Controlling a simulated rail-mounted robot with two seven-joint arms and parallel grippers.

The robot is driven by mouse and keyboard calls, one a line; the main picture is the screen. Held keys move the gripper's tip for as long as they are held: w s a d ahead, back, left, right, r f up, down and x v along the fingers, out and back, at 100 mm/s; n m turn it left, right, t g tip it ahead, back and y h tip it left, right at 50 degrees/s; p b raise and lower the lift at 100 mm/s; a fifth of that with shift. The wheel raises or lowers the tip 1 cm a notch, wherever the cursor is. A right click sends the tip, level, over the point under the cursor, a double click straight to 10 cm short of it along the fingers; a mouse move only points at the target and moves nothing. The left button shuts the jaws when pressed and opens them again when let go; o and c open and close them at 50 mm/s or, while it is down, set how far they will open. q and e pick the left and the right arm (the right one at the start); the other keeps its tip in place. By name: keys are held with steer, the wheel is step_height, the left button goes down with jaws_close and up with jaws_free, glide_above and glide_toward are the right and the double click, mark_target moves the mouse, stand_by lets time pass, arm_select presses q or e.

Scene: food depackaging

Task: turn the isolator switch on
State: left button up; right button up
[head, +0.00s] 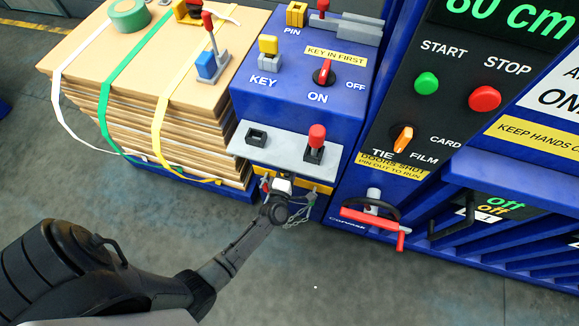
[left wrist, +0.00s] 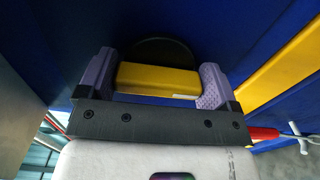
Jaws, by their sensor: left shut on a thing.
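My left gripper (head: 279,188) reaches the lower blue front under the grey shelf. In the left wrist view, the left gripper (left wrist: 156,85) is shut on a yellow bar-shaped handle (left wrist: 157,80), with its pale purple fingers at the two ends. A black round plate (left wrist: 153,50) sits behind the handle on blue metal. This looks like the isolator switch; its label and on/off marks are not visible. In the head view my wrist and gripper hide the handle. My right gripper is not in view.
Above are a grey shelf (head: 255,158) with a red-topped lever (head: 316,140), and a red knob (head: 323,73) marked ON and OFF. To the right is a red-handled black wheel (head: 372,214). A strapped cardboard stack (head: 150,120) stands left. The floor in front is clear.

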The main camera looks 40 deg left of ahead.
arm_select(q)
steer(key=shift+m, duration=0.4)
steer(key=o, duration=0.7)
steer(key=shift+o, duration=0.2)
steer(key=shift+s, duration=0.1)
steer(key=shift+s+d, duration=0.15)
steer(key=shift+s, duration=0.1)
steer(key=p+v, duration=0.1)
steer(key=v, duration=1.2)
steer(key=shift+p, duration=0.35)
